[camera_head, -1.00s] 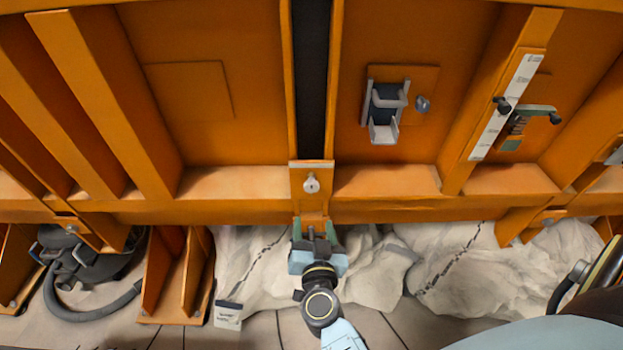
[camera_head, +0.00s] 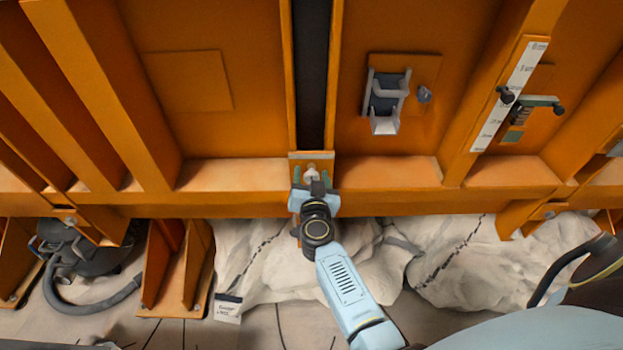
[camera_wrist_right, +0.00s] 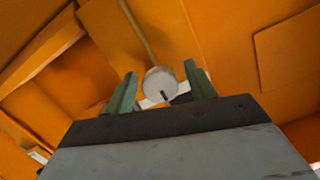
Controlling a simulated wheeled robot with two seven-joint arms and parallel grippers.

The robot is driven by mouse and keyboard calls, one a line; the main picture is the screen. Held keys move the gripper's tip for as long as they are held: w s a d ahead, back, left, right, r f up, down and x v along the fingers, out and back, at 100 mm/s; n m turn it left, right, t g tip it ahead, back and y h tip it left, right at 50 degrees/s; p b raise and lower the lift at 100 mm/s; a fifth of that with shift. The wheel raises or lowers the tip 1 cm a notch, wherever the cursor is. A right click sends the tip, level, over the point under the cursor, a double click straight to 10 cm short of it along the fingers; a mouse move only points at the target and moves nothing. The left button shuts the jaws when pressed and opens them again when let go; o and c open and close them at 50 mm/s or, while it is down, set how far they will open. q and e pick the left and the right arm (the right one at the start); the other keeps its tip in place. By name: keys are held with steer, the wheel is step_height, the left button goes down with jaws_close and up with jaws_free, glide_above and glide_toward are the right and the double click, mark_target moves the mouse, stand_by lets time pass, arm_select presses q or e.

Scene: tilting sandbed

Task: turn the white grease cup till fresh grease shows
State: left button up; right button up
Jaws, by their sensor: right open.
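The white grease cup (camera_head: 312,175) sits on a small orange plate at the middle of the orange frame, below the dark vertical channel. In the right wrist view the cup (camera_wrist_right: 159,81) is a pale round cap with a short dark mark on its lower part. My right gripper (camera_head: 312,168) is open in front of it. Its two green fingers stand one on each side of the cup, with a gap showing on both sides in the wrist view (camera_wrist_right: 160,70). I cannot tell how deep the fingers reach around it. No grease is discernible. My left gripper is out of view.
Pale rock-like sacks (camera_head: 270,265) lie below the frame. A dark hose-fitted machine (camera_head: 85,255) stands at lower left.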

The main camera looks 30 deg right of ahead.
steer(key=c, duration=1)
steer(key=shift+o, duration=0.2)
